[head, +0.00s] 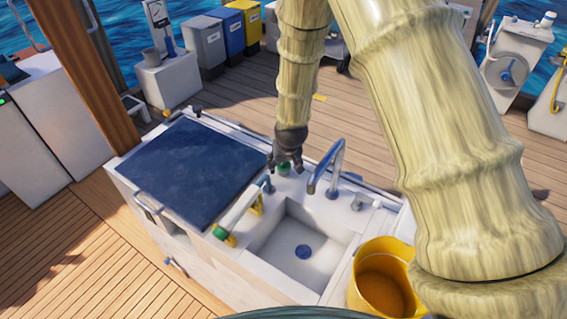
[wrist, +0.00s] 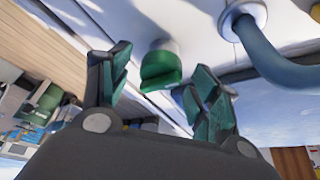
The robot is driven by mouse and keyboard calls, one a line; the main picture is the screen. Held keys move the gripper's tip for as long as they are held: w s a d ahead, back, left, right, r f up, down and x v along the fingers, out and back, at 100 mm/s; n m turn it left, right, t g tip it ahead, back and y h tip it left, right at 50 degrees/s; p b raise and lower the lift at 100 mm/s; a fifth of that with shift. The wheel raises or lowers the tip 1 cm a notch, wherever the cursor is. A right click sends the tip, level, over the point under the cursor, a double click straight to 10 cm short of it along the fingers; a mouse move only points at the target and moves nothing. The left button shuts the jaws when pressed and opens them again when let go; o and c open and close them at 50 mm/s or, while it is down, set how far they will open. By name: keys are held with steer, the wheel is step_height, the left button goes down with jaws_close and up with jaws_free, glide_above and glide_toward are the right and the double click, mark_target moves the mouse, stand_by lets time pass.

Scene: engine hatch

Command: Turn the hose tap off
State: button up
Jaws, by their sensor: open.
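A small green knob, which looks like the hose tap (head: 284,169), sits on the white counter behind the sink. In the wrist view the green knob (wrist: 160,68) shows ahead of and between my fingers, with a visible gap on both sides. My gripper (head: 286,166) points down at it from above and partly hides it in the head view. In the wrist view my gripper (wrist: 158,90) has its green-padded fingers spread apart, with nothing held. I cannot tell whether a finger touches the knob.
A curved blue-grey faucet (head: 335,165) stands right of my gripper, behind the sink (head: 310,262). A white tube with a green end (head: 219,232) lies in yellow brackets at left. A dark panel (head: 190,165) covers the counter's left side. A yellow bucket (head: 365,262) is at right.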

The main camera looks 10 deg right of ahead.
steer(key=v, duration=1.2)
steer(key=shift+f, duration=0.1)
